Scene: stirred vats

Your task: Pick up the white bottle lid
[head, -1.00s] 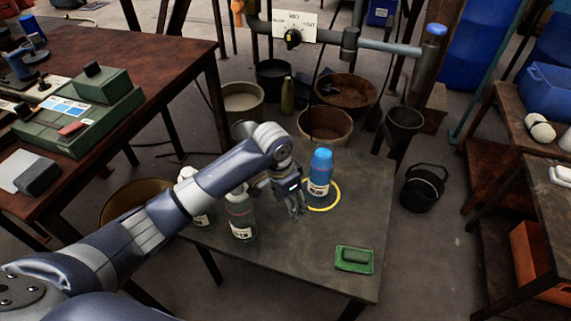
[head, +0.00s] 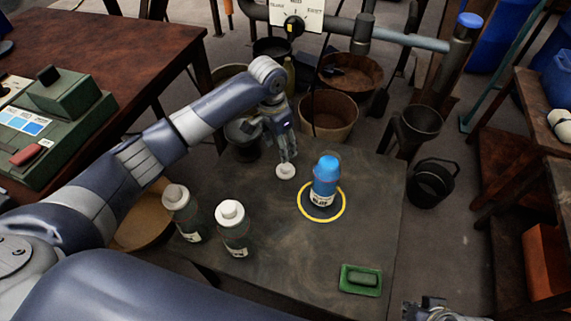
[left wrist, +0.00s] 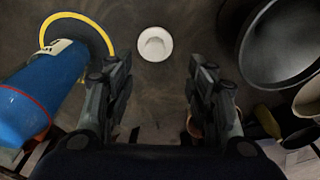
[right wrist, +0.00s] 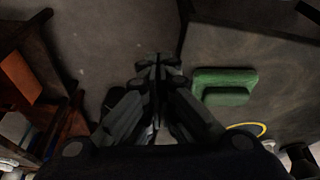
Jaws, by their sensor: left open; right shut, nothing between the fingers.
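A small white lid (head: 286,172) lies on the dark table, left of the blue bottle (head: 325,182). In the left wrist view the lid (left wrist: 155,44) lies flat beyond the fingertips, roughly centred between them. My left gripper (head: 288,156) points down just above the lid, open and empty; in its wrist view the fingers (left wrist: 159,68) stand wide apart. My right gripper (right wrist: 157,66) is shut and empty. It shows partly at the bottom edge of the head view (head: 431,304), in front of the table's right corner.
Two white-capped bottles (head: 182,216) (head: 235,238) stand on the table's left. The blue bottle stands inside a yellow ring (head: 341,208). A green dish (head: 361,281) lies near the front right. Buckets and tubs (head: 328,116) stand on the floor behind. The table's middle front is clear.

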